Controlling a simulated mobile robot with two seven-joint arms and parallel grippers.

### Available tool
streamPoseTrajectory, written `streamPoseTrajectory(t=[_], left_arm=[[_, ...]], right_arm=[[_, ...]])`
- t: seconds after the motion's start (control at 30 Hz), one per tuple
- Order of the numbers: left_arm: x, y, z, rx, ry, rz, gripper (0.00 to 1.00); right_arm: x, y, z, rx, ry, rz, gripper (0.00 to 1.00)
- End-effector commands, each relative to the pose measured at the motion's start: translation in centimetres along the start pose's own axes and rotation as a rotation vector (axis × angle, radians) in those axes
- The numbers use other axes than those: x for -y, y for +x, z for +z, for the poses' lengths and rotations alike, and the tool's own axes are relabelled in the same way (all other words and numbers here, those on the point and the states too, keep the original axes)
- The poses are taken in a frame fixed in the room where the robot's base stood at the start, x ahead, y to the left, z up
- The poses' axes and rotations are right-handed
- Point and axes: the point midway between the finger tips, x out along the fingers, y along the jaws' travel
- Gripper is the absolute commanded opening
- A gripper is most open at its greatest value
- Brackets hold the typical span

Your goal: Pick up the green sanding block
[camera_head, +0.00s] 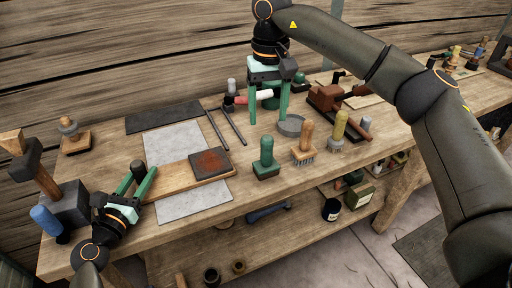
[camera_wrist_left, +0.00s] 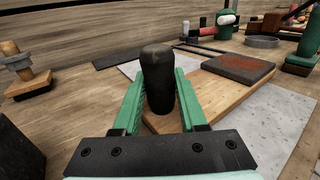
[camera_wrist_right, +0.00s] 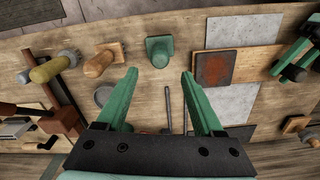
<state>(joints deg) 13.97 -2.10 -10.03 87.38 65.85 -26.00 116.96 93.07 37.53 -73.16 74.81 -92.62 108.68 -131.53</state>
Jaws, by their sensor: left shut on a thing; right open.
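The green sanding block (camera_head: 265,162), a dark green base with a rounded green grip, stands upright near the front middle of the bench. It also shows in the right wrist view (camera_wrist_right: 160,50), beyond the gap between the fingertips. My right gripper (camera_head: 268,116) points down over the bench, behind the block in the head view and apart from it. It is open and empty, as the right wrist view (camera_wrist_right: 160,82) shows. My left gripper (camera_head: 144,184) is shut on a black handle (camera_wrist_left: 158,78) at the near end of a wooden board (camera_wrist_left: 222,98).
A wood-handled brush (camera_head: 303,150) and a yellow-handled brush (camera_head: 339,130) stand right of the block. A grey round tin (camera_head: 290,126) sits behind it. A dark rust-marked pad (camera_head: 211,164) lies on the board to its left. Bare bench lies in front.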

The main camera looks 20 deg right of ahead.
Motion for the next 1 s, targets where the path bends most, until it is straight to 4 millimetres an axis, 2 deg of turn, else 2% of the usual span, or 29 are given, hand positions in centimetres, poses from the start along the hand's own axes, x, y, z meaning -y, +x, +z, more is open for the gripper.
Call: streamPoseTrajectory(t=[0.17, 0.2, 0.3, 0.73, 0.87, 1.0], left_arm=[[0.0, -0.1, -0.5, -0.009, -0.001, -0.001, 0.0], [0.0, -0.1, -0.5, -0.009, -0.001, -0.001, 0.0], [0.0, -0.1, -0.5, -0.009, -0.001, -0.001, 0.0], [0.0, -0.1, -0.5, -0.009, -0.001, -0.001, 0.0], [0.0, -0.1, -0.5, -0.009, -0.001, -0.001, 0.0], [0.0, -0.1, -0.5, -0.009, -0.001, -0.001, 0.0]], right_arm=[[0.0, 0.1, 0.0, 0.0, 0.0, 0.0, 0.69], [0.0, 0.1, 0.0, 0.0, 0.001, 0.0, 0.73], [-0.1, 0.0, 0.1, -0.008, 0.025, 0.004, 0.74], [-0.5, 0.1, 1.0, -0.113, 0.371, 0.025, 0.74], [-0.5, 1.7, 0.9, -0.116, 0.395, 0.026, 0.74], [-0.6, 4.3, 0.7, -0.116, 0.395, 0.026, 0.74]])
